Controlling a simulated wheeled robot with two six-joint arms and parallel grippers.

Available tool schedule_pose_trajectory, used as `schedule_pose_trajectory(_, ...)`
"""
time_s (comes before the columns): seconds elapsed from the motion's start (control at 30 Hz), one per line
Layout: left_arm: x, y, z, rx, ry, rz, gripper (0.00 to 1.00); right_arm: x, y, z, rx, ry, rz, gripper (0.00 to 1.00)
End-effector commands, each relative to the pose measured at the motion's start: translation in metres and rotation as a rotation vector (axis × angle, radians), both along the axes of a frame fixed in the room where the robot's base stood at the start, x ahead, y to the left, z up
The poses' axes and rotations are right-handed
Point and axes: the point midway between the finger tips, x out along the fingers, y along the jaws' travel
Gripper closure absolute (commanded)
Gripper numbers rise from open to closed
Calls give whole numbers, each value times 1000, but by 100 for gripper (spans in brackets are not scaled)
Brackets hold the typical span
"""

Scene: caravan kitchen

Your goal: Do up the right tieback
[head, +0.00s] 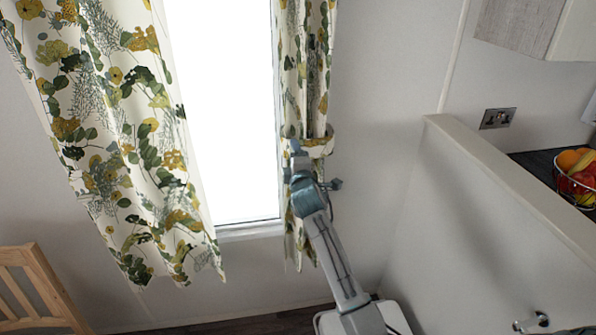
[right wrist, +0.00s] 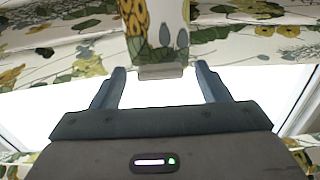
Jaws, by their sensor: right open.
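The right curtain (head: 305,60) hangs gathered at the right side of the window. The right tieback (head: 320,146), a band in the same floral fabric, passes around it at mid-height. My right gripper (head: 296,147) is at the tieback's left part, in front of the curtain. In the right wrist view my right gripper (right wrist: 161,72) is open. A patterned strip of the tieback (right wrist: 158,35) ends in a grey tab (right wrist: 162,71) between the fingertips, with a gap to each finger. Whether the tieback is fastened cannot be told. My left gripper is not in view.
The left curtain (head: 110,130) hangs loose over the left of the bright window (head: 222,110). A wooden chair (head: 35,290) stands at lower left. A low partition (head: 490,220) and a fruit basket (head: 578,180) on a counter are to the right.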

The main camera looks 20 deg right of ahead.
Motion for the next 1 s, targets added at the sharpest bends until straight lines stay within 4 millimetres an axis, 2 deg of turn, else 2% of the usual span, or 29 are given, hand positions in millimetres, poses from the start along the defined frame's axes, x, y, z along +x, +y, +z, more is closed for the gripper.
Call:
schedule_pose_trajectory(0.03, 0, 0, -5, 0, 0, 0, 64, -11, 3, -3, 2, -1, 0, 31)
schedule_pose_trajectory(0.2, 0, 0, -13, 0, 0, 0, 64, -39, 9, -2, 2, -1, 1, 31)
schedule_pose_trajectory(0.4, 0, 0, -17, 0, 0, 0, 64, -59, 14, -1, 2, 0, 0, 31)
schedule_pose_trajectory(0.9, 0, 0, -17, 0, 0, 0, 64, -62, 15, 0, 1, 1, 0, 31)
schedule_pose_trajectory(1.0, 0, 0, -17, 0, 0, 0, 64, -61, 15, -5, 8, 7, 1, 31)
